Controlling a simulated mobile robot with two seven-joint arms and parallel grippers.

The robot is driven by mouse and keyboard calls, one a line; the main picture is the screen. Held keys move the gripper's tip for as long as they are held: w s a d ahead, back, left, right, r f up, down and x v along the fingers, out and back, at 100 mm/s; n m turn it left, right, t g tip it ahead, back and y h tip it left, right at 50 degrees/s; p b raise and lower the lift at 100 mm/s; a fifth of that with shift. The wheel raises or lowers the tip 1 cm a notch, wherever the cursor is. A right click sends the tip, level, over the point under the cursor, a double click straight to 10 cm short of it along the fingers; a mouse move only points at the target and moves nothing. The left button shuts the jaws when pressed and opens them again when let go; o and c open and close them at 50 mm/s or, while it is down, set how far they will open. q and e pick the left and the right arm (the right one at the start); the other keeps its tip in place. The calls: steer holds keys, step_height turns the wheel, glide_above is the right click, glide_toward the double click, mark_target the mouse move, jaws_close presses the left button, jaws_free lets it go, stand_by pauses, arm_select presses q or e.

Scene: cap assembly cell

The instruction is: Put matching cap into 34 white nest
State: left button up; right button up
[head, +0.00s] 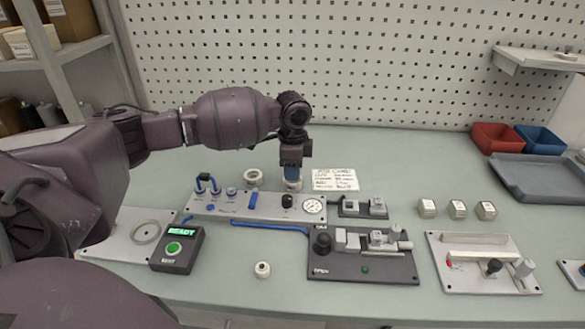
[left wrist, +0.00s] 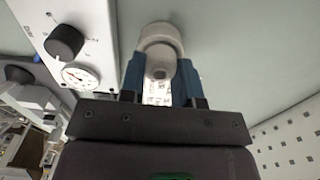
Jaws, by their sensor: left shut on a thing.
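My left gripper (head: 292,180) points straight down behind the grey panel. In the left wrist view its blue fingers (left wrist: 160,85) are shut on a small whitish cap-like piece (left wrist: 160,68). A round white ring-like part (left wrist: 160,36) shows just beyond the piece; I cannot tell whether the two touch. In the head view a pale part (head: 293,185) shows at the fingertips. A white ring (head: 253,177) stands on the table left of the gripper. A small white round piece (head: 262,269) stands at the front. No number 34 is legible. My right gripper is not in view.
The grey panel (head: 230,205) carries a black knob and a gauge (head: 313,206). A printed card (head: 335,180) lies right of the gripper. A dark fixture (head: 362,262) and three small blocks (head: 457,208) are farther right. Red (head: 497,137) and blue bins stand at the back right.

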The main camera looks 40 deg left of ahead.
arm_select(q)
steer(key=shift+f, duration=0.15)
steer(key=shift+f, duration=0.35)
stand_by(0.4)
steer(key=o, duration=0.7)
